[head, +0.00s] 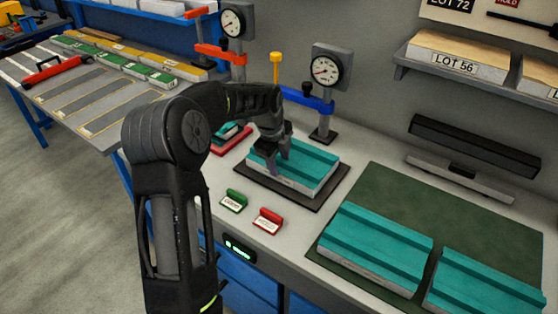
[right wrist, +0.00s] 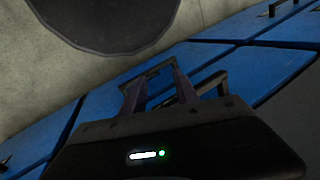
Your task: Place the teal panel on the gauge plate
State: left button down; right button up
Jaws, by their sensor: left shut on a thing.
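The teal panel (head: 310,168), with a pale core along its side, is over the dark gauge plate (head: 325,194) in the middle of the bench. The plate's dark border shows around the panel; I cannot tell whether the panel rests fully on it. My left gripper (head: 276,158) is shut on the panel's left end, and its fingers hide part of that end. My right gripper (right wrist: 158,92) shows only in the right wrist view, with its fingers apart and nothing clearly held, in front of blue drawer fronts.
Dial gauges (head: 326,69) on stands and a blue clamp (head: 308,98) stand behind the plate. Green (head: 233,201) and red (head: 268,221) tags sit in front. Two more teal panels (head: 376,245) lie on a green mat (head: 388,190) at right. A red plate (head: 233,145) is at left.

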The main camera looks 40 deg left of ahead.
pick_arm(q)
jog(key=c, duration=0.7)
grip_release()
jog(key=shift+c, duration=0.2)
jog(key=b+v, duration=0.1)
jog(key=v, duration=1.1)
jog(key=shift+s, duration=0.1)
